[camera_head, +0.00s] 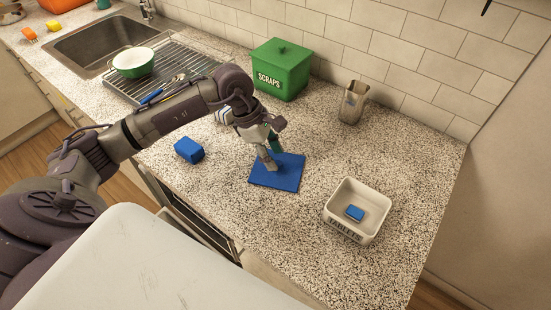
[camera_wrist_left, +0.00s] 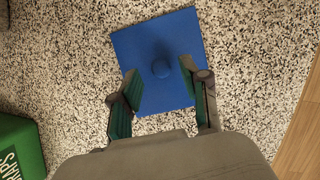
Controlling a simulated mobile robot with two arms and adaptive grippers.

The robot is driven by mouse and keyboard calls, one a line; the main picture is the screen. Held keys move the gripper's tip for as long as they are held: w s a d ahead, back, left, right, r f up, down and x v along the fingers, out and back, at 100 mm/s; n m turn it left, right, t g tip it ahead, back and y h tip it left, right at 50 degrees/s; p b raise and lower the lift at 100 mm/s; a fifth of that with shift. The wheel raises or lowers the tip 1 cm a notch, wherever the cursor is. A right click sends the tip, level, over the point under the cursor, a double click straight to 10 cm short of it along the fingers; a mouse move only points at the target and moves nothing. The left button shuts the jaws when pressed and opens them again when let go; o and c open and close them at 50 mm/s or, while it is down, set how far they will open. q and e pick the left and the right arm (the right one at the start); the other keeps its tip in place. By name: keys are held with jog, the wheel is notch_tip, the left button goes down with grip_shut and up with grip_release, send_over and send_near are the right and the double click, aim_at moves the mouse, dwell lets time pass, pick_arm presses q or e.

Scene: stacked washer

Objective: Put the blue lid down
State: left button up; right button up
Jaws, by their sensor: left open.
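The blue lid (camera_head: 286,178) is a flat square lying on the speckled counter, to the left of the white bin marked TABLETS. It also shows in the left wrist view (camera_wrist_left: 190,30), with a round knob (camera_wrist_left: 161,69) at its middle. My left gripper (camera_head: 271,156) is above the far left part of the lid. In the left wrist view its two fingers (camera_wrist_left: 163,92) are spread apart, with the knob between and just beyond their tips. Nothing is held between them. My right gripper is not in view.
The white TABLETS bin (camera_head: 343,229) holds a small blue block (camera_head: 355,213). A blue box (camera_head: 189,150) lies left of the lid. The green SCRAPS box (camera_head: 282,71) and a metal holder (camera_head: 353,101) stand behind.

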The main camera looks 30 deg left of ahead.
pick_arm(q)
jog(key=b+v, duration=0.1)
jog(key=v, duration=0.9)
jog(key=shift+b, duration=0.3)
jog(key=shift+a, duration=0.1)
